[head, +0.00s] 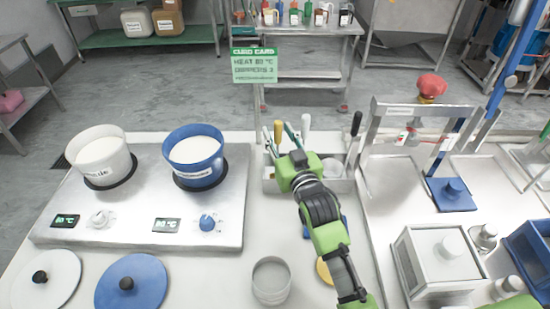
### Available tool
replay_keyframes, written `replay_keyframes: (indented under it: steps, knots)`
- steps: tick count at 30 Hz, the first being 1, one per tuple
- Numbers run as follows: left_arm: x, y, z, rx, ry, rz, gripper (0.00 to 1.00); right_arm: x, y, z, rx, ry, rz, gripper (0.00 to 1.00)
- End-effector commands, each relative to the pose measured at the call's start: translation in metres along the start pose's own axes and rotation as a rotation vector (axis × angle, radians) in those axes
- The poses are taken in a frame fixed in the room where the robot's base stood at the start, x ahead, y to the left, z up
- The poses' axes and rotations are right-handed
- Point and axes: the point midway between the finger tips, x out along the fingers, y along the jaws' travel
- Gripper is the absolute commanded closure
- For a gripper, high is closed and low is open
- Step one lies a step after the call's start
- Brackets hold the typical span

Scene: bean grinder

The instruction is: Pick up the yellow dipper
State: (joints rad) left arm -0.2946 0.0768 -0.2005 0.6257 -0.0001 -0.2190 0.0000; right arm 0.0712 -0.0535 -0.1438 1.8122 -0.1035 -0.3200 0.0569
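A yellow handle (278,133), which looks like the yellow dipper's, stands up from a grey utensil holder (268,184) at the middle of the counter. The dipper's lower part is hidden. Green (293,135), white (305,128) and black (356,124) handles stand in the same holder. My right gripper (297,170) is over the holder, just in front of the yellow and green handles. Its green body hides its fingertips, so I cannot tell whether it is open or touches a handle. My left gripper is not in view.
A white pot (102,157) and a blue pot (194,157) stand on a hot plate at left. Two lids (130,283) lie in front. A clear cup (271,280) and a yellow round thing (323,270) are near my forearm. A metal frame (408,108) stands at right.

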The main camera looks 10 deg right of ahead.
Motion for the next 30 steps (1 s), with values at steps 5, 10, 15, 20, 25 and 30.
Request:
replay_keyframes:
  steps: [5,10,15,20,25,30]
  knots:
    - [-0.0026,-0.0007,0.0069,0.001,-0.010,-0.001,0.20,0.0135,0.0008,0.0001,0.000,0.000,0.000,0.66]
    - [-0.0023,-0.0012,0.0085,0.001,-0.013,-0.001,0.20,0.0140,0.0008,0.0006,0.000,0.000,0.000,0.66]
    - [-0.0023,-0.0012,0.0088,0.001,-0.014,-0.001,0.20,0.0139,0.0007,0.0006,0.000,0.000,0.000,0.95]
    - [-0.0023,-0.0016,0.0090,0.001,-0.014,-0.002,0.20,0.0138,0.0007,0.0002,0.000,0.001,0.000,1.00]
    - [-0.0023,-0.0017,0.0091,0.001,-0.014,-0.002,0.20,0.0138,0.0007,0.0002,0.000,0.001,0.000,1.00]
    - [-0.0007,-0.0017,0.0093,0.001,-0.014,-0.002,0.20,0.0140,0.0007,-0.0046,-0.001,0.002,0.000,1.00]
